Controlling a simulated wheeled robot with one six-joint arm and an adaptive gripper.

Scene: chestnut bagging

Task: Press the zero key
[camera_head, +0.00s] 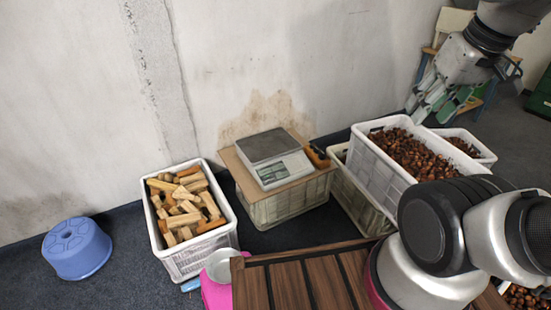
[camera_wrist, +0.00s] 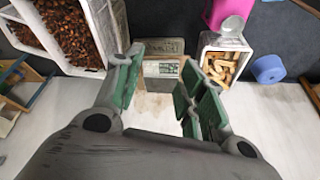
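The kitchen-type scale (camera_head: 282,160) has a dark weighing plate and a light front panel with a display and keys. It sits on a board on top of a crate against the wall. The zero key is too small to make out. My gripper (camera_head: 434,108) is at the upper right, high and well to the right of the scale, above the chestnut crates. In the wrist view my gripper (camera_wrist: 160,64) is open and empty, its green-padded fingers spread apart. The scale (camera_wrist: 160,69) shows between the fingers, some distance beyond them.
A white crate of wood blocks (camera_head: 205,237) stands left of the scale. A white crate of chestnuts (camera_head: 377,169) stands right of it. A blue stool (camera_head: 77,249) is at the far left. A slatted wooden table (camera_head: 290,285) and a pink container (camera_head: 215,293) are in front.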

